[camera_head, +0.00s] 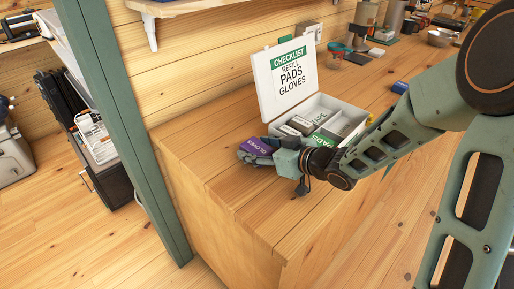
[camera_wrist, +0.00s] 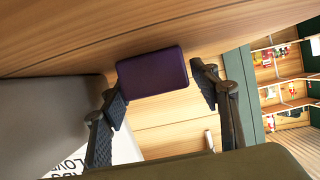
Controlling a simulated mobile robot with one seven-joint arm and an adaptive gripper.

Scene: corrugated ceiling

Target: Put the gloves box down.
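The purple gloves box (camera_head: 259,146) is at my gripper (camera_head: 256,153), over the near left part of the wooden counter, beside the open white case. In the wrist view the gloves box (camera_wrist: 153,72) sits between the tips of the two dark finger pads (camera_wrist: 160,93). The counter's wood is close behind the box. I cannot tell whether its underside touches the counter.
The open white case (camera_head: 349,107) holds several packs in compartments, and its raised lid (camera_head: 284,76) carries a checklist. A green post (camera_head: 128,130) stands left of the counter (camera_head: 215,165). Bare wood lies left of the case. Several tools and bowls stand farther back.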

